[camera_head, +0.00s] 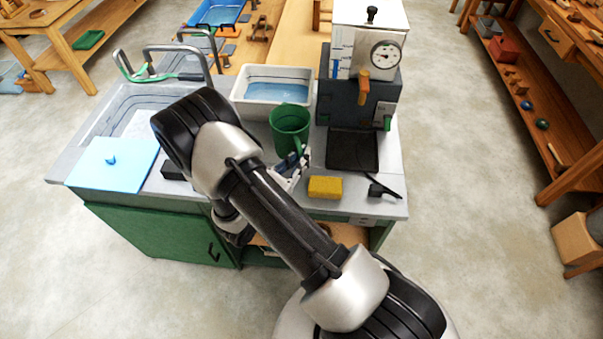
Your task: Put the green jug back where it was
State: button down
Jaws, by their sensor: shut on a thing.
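The green jug (290,126) is upright above or on the grey counter, in front of the white basin; I cannot tell whether its base touches the counter. Its open top faces up and its handle (298,147) points toward me. My gripper (299,158) is at the handle side of the jug, shut on the handle. My own arm hides part of the fingers and the counter left of the jug.
A white basin (251,108) with water stands behind the jug. A boiler with a gauge (359,92) and a black tray (353,167) are to the right. A yellow sponge (325,187) lies near the front edge. A blue board (113,175) lies at the left.

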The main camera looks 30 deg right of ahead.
jog(key=shift+f+b, duration=0.7)
jog(key=shift+f, duration=2.3)
jog(key=shift+f, duration=0.25)
jog(key=c, duration=1.7)
grip_release()
jog(key=shift+r, duration=0.1)
jog(key=shift+o, duration=0.2)
